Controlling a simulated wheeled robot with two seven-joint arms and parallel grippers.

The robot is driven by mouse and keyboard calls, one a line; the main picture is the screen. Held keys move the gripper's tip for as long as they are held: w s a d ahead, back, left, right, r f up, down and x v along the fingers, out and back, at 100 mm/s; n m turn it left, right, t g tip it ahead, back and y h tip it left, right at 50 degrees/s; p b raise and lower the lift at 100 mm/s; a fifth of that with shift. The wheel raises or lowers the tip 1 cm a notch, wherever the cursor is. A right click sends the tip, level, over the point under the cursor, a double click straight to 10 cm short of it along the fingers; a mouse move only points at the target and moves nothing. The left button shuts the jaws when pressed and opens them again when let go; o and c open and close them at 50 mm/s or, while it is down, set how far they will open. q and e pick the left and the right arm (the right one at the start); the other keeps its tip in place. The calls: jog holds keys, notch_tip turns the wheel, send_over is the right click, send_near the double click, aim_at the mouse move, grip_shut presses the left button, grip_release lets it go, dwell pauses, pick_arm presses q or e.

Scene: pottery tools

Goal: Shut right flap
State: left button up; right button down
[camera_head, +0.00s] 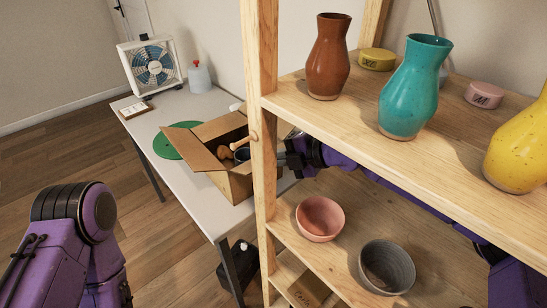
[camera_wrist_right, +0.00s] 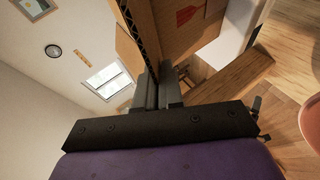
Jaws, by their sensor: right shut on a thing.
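An open cardboard box (camera_head: 240,184) stands on the white table, with wooden-handled tools (camera_head: 226,152) inside it. One flap (camera_head: 177,141) spreads out to the left. The box's right side and right flap are largely hidden behind the shelf post in the head view. My right gripper (camera_head: 287,156) reaches past the post to the box's right side. In the right wrist view its fingers (camera_wrist_right: 158,88) are shut on a cardboard flap (camera_wrist_right: 142,32) whose corrugated edge shows. My left arm is at lower left; its gripper is out of view.
The wooden shelf post (camera_head: 263,120) stands close to my right arm. Shelves hold a brown vase (camera_head: 329,56), a teal vase (camera_head: 415,86), a yellow vase (camera_head: 520,150), a pink bowl (camera_head: 320,217) and a grey bowl (camera_head: 386,267). A fan (camera_head: 152,66) stands at the table's far end.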

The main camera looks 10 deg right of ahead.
jog(key=p, duration=0.1)
jog(key=r+g+h+p, duration=0.1)
jog(key=p, duration=0.1)
jog(key=r+p, duration=0.1)
jog(key=p, duration=0.1)
jog(key=shift+w+a+r+m+g, duration=0.1)
jog(key=shift+w+a+m+g, duration=0.2)
jog(key=shift+w+a, duration=0.05)
jog(key=shift+w+h+p, duration=0.1)
jog(key=shift+h+p, duration=0.2)
jog(key=shift+p, duration=0.2)
jog(key=shift+f, duration=0.35)
jog(key=c, duration=1.3)
grip_release()
jog(key=shift+c, duration=0.2)
